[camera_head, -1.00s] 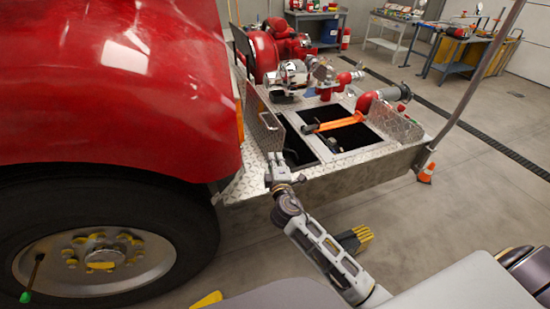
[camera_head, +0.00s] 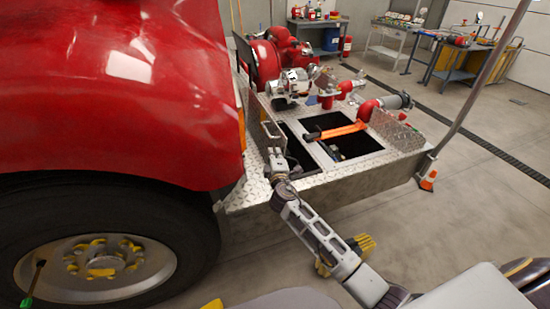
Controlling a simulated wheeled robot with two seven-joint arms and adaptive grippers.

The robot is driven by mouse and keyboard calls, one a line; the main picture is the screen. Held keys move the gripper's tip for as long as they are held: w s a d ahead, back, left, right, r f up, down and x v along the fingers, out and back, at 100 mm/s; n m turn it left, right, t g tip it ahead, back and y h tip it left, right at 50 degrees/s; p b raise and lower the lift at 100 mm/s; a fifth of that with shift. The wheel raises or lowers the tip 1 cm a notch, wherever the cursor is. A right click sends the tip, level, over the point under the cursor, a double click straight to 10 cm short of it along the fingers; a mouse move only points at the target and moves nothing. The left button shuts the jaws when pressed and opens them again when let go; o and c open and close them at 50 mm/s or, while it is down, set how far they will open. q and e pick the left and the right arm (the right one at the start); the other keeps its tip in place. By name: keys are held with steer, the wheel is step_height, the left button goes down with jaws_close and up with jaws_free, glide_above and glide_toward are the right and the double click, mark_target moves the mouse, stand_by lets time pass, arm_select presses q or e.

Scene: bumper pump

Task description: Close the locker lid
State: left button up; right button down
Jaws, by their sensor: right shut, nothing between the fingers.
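The locker is set in the diamond-plate bumper deck (camera_head: 245,194). Its left lid (camera_head: 258,122) is silver diamond plate with a bar handle and stands raised at the left side of the left dark opening (camera_head: 299,150). Another raised lid (camera_head: 396,130) stands at the right of the right opening. My right gripper (camera_head: 275,153) is shut and empty, at the front end of the left lid, just below its handle. I cannot tell whether it touches the lid. My left gripper is not in view.
An orange strap-like tool (camera_head: 340,131) lies across the right opening. The red truck body (camera_head: 120,95) and its wheel (camera_head: 100,262) fill the left. A pump with red fittings (camera_head: 368,108) stands behind the openings.

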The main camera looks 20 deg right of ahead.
steer(key=shift+w+d, duration=0.1)
steer(key=shift+w, duration=0.3)
steer(key=shift+d, duration=0.1)
